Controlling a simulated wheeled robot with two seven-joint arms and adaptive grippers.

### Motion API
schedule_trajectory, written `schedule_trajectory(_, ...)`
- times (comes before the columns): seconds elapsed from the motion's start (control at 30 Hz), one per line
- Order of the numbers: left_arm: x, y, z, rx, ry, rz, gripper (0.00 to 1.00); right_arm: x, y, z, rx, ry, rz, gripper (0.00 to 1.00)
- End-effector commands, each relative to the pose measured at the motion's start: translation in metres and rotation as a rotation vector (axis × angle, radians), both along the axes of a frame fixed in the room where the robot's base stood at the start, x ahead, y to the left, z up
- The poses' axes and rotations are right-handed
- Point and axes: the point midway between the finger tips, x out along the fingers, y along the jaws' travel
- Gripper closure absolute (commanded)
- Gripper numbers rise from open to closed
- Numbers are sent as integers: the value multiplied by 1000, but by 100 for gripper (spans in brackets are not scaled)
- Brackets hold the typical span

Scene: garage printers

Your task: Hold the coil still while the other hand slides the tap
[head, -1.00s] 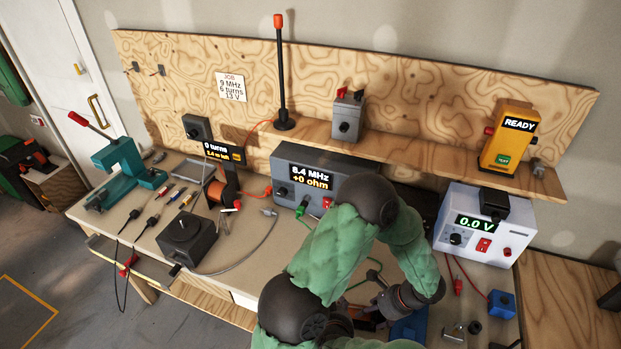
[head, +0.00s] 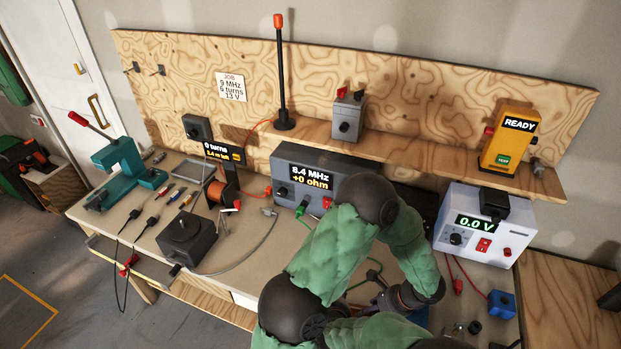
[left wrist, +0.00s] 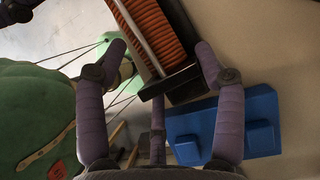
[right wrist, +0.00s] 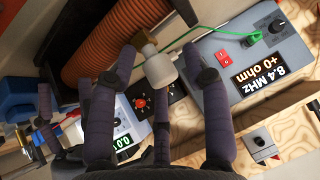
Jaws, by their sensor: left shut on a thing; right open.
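The coil (left wrist: 150,25), wound in orange-brown wire on a dark frame, shows at the top of the left wrist view. It also fills the upper left of the right wrist view (right wrist: 105,45). My left gripper (left wrist: 160,72) is shut on the frame's dark end block. The tap, with a brass part and a pale knob (right wrist: 160,70), sits beside the coil. My right gripper (right wrist: 158,75) is open, its fingers on either side of the pale knob; I cannot tell whether they touch it. In the head view my left arm hides the coil and tap.
A blue stand (left wrist: 245,115) is beside the coil. The meter (head: 322,180) reads 8.4 MHz, +0 ohm. The white supply (head: 485,225) reads 0.0 V. Green and red leads lie around the work spot. A black block (head: 187,238) and small tools lie to the left.

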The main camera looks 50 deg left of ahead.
Motion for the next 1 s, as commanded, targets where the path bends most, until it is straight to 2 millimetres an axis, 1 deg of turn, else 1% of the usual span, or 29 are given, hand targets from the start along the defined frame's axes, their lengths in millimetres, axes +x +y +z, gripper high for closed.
schedule_trajectory(0.07, -2, -1, -2, -1, 4, 0, 90, 0, 0, 0, 0, 0, 0, 51)
schedule_trajectory(0.17, -2, -1, -2, -1, 4, 0, 90, 0, 0, 0, 0, 0, 0, 76)
schedule_trajectory(0.2, -2, -1, -2, -2, 4, 0, 90, 0, 0, 0, 0, 0, 0, 88)
schedule_trajectory(0.23, -2, -1, -2, -2, 4, 0, 90, 0, 0, 0, 1, -1, 0, 96)
schedule_trajectory(0.27, -2, -1, -2, -1, 4, 1, 90, 0, 0, 0, 1, -1, 0, 100)
schedule_trajectory(0.63, -2, -1, -2, -3, 4, 2, 90, -1, 3, 1, 3, -3, 0, 100)
schedule_trajectory(0.67, -2, -1, -2, -2, 3, 3, 90, -1, 3, 1, 3, -3, 0, 68)
schedule_trajectory(0.7, -2, -1, -2, -2, 3, 3, 90, -1, 3, 1, 3, -3, 0, 56)
schedule_trajectory(0.73, -2, -1, -2, -2, 3, 3, 90, -1, 3, 1, 3, -3, 0, 48)
schedule_trajectory(0.77, -2, -1, -2, -2, 3, 3, 90, -1, 3, 1, 3, -3, 0, 43)
schedule_trajectory(1.0, -2, -1, -2, -2, 3, 1, 90, -1, 2, 0, 1, -1, 0, 43)
